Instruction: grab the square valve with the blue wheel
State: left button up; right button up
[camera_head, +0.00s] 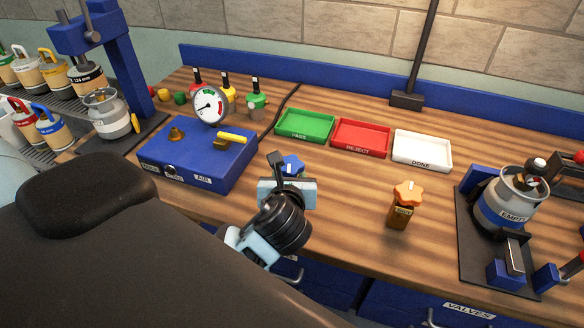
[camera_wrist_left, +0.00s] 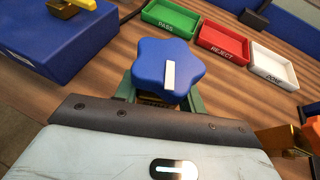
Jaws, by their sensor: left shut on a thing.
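The valve's blue wheel (camera_head: 292,166), star-shaped with a white bar on top, shows just beyond my left gripper (camera_head: 288,182) in the head view. In the left wrist view the blue wheel (camera_wrist_left: 169,69) sits between the fingers of my left gripper (camera_wrist_left: 158,102), which is shut on the valve below the wheel. The valve's body is mostly hidden under the wheel and behind the gripper. Whether the valve touches the table cannot be told. My right gripper is not in view.
A valve with an orange wheel (camera_head: 407,193) stands to the right. Green PASS (camera_head: 305,137), red REJECT (camera_head: 359,151) and white DONE (camera_head: 421,163) trays lie behind. A blue box with a gauge (camera_head: 195,160) stands left. A black stand holds a cylinder (camera_head: 503,208) at right.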

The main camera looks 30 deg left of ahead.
pick_arm(q)
jog(key=s+d+r, duration=0.1)
jog(key=s+d, duration=0.3)
jog(key=s, duration=0.6)
jog(key=shift+s, duration=0.4)
